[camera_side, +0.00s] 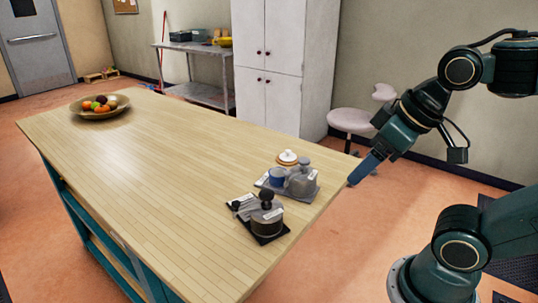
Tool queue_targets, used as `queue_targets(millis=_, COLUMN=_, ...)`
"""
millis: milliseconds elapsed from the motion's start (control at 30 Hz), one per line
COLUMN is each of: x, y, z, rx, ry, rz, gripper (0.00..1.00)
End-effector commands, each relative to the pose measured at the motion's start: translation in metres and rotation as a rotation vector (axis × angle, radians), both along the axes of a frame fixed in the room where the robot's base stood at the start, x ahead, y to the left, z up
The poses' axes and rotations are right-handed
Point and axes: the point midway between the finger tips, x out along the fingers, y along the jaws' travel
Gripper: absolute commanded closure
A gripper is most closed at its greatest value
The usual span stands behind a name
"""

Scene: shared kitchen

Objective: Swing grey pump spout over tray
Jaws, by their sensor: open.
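A dark round pot with a black knob-like top (267,217) stands on a small dark base near the right end of the table. A grey part (246,206) with a black tip reaches left from beside it; I cannot tell for certain whether this is the pump spout. My gripper (358,176) is right of the tray, beyond the table edge, apart from everything. It looks empty; its finger gap is hardly visible.
The wooden table (150,160) is clear across its middle. A fruit bowl (100,106) sits at its far left end. A pale stool (352,120) stands behind my gripper. A white cabinet (284,70) and a metal shelf (208,95) are at the back.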

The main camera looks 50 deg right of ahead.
Motion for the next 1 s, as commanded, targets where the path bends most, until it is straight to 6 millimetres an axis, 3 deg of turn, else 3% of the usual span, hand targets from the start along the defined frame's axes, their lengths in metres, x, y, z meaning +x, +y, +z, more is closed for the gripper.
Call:
queue_targets(millis=100, x=0.000, y=0.000, z=0.000, rx=0.000, ry=0.000, rz=0.000, gripper=0.29)
queue_targets(millis=267, x=0.002, y=0.000, z=0.001, rx=0.002, ry=0.004, rz=-0.006, gripper=0.60)
queue_targets(millis=567, x=0.026, y=-0.004, z=0.016, rx=0.029, ry=0.070, rz=-0.077, gripper=0.61)
queue_targets(millis=1000, x=0.103, y=-0.021, z=0.037, rx=0.095, ry=0.248, rz=-0.298, gripper=0.61)
